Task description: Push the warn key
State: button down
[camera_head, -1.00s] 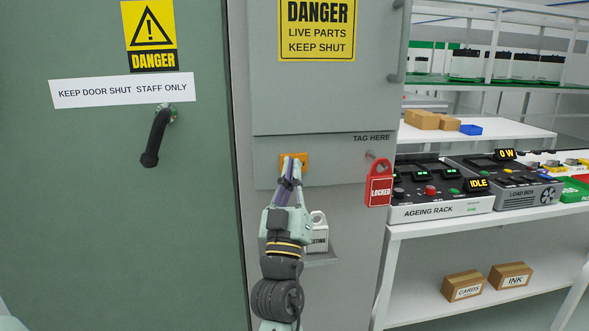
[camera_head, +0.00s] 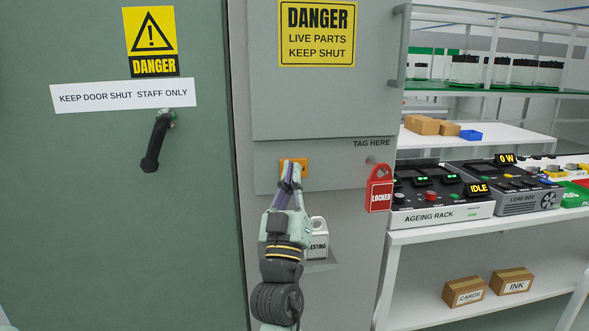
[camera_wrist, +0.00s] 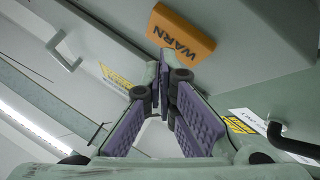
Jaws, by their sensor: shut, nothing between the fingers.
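The warn key (camera_head: 304,171) is an orange rectangular block on the grey cabinet's lower panel. In the wrist view the key (camera_wrist: 181,32) shows the word WARN in dark letters. My gripper (camera_head: 293,163) is shut and empty, with its fingertips in front of the key and hiding part of it in the head view. In the wrist view the closed tips of my gripper (camera_wrist: 164,62) are at the key's near lower edge. I cannot tell whether they touch it or whether the key is pressed in.
A red LOCKED tag (camera_head: 379,190) hangs right of the key. A pale tag (camera_head: 318,240), partly hidden by my arm, stands on a small ledge (camera_head: 322,264) below. A green door with a dark handle (camera_head: 157,140) is left; a bench (camera_head: 420,236) with equipment is right.

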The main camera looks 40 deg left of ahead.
jog(key=shift+w+a+f, duration=0.1)
dwell(0.5)
jog(key=shift+w+a+b, duration=0.2)
jog(key=shift+a+b, duration=0.05)
jog(key=shift+b, duration=0.25)
jog(key=shift+d, duration=0.1)
jog(key=shift+s+d, duration=0.25)
jog(key=shift+s, duration=0.05)
jog(key=s+d, duration=0.4)
jog(key=shift+d+p, duration=0.3)
jog(key=shift+p, duration=0.15)
dwell(0.3)
dwell(0.4)
